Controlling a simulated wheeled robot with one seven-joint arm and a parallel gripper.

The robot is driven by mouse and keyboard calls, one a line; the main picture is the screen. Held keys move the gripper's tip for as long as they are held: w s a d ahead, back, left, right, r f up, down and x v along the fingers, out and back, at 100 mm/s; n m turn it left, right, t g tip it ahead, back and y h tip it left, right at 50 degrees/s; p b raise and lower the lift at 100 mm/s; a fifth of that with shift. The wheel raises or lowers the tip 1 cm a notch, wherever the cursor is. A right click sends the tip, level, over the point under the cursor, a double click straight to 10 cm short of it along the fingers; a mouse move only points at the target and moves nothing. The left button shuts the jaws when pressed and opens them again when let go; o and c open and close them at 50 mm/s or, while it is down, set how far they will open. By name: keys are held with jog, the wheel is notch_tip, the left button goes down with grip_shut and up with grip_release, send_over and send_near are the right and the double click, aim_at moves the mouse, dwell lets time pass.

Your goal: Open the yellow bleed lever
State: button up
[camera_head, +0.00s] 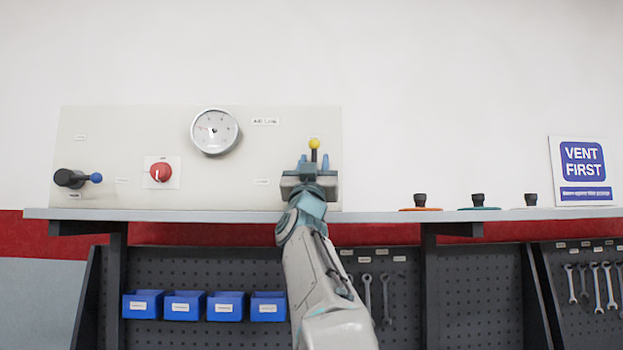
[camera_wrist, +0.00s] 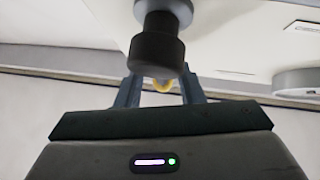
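The yellow bleed lever shows in the head view as a yellow ball knob (camera_head: 314,144) on a short dark stem that points up. My gripper (camera_head: 312,165) is just below the knob, in front of the pale panel, and hides the lever's base. In the wrist view, my gripper's two fingers (camera_wrist: 158,92) stand apart, with the yellow knob (camera_wrist: 163,85) partly visible between them. A dark round valve body (camera_wrist: 157,48) stands in front of the knob there and hides part of it. I cannot tell whether the fingers touch the lever.
The panel (camera_head: 100,130) also carries a blue-tipped lever (camera_head: 95,178), a red knob (camera_head: 161,172) and a round gauge (camera_head: 214,131). A shelf (camera_head: 380,213) runs below it. Several dark-knobbed pieces and a "VENT FIRST" sign (camera_head: 583,171) stand on the right. Blue bins (camera_head: 184,305) hang underneath.

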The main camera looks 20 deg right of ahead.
jog(key=b+v, duration=0.6)
jog(key=v, duration=0.7)
jog(key=shift+s+f+b, duration=0.2)
jog(key=shift+b, duration=0.2)
jog(key=shift+a, duration=0.15)
